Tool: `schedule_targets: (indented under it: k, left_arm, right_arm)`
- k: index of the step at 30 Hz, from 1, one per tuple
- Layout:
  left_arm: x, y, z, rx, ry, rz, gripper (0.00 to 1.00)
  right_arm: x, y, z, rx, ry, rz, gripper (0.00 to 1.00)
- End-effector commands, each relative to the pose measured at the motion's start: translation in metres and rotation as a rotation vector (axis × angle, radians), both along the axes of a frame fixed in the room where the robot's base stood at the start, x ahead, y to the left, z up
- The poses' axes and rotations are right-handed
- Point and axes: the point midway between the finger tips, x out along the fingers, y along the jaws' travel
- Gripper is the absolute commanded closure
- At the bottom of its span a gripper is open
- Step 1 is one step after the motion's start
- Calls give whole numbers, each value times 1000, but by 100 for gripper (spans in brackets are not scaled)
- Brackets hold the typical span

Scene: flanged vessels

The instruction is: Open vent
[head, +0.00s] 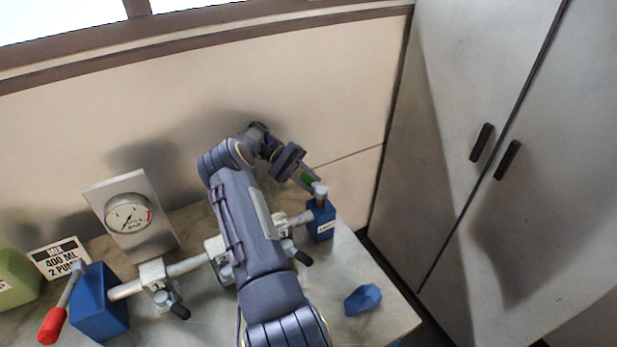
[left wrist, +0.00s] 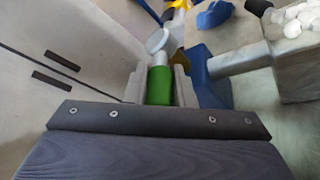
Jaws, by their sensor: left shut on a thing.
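A blue block (head: 320,221) with a small white label, too small to read, stands at the right end of the pipe. A pale round cap (head: 320,190) on a brass-coloured stem tops it. A green-gripped lever (head: 307,178) reaches up and left from that cap. My left gripper (head: 299,171) is shut on the green grip. In the left wrist view the green grip (left wrist: 159,86) sits between the two fingers, with the pale cap (left wrist: 158,41) just beyond it. The blue block (left wrist: 206,78) is beside the right finger. My right gripper is not in view.
A pipe (head: 190,266) with black-handled valves (head: 170,300) runs to a larger blue block (head: 98,305) with a red-handled lever (head: 52,325). A gauge (head: 129,214), a sign (head: 60,259) and a green container (head: 14,274) stand behind. A blue lump (head: 363,299) lies front right. Grey cabinets (head: 480,220) close the right side.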

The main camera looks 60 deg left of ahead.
Motion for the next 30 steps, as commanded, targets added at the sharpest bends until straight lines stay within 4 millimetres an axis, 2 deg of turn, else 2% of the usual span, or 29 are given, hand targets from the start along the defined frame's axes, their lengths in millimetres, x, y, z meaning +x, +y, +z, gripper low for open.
schedule_targets:
  k: [8, 9, 13, 23, 26, 30]
  left_arm:
    - [1, -1, -2, -1, 4, 0, 100]
    - [1, -1, -2, -1, 4, 0, 73]
    - [0, 0, -2, 0, 3, 0, 56]
    - [0, 0, 1, 0, 1, 1, 55]
    - [0, 0, 7, 0, 1, 2, 55]
    - [0, 0, 27, 1, -3, 2, 55]
  right_arm:
    - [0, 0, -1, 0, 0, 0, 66]
    - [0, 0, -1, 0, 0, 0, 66]
    - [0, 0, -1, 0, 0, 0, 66]
    - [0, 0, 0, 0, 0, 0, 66]
    - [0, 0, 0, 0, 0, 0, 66]
    - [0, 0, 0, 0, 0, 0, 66]
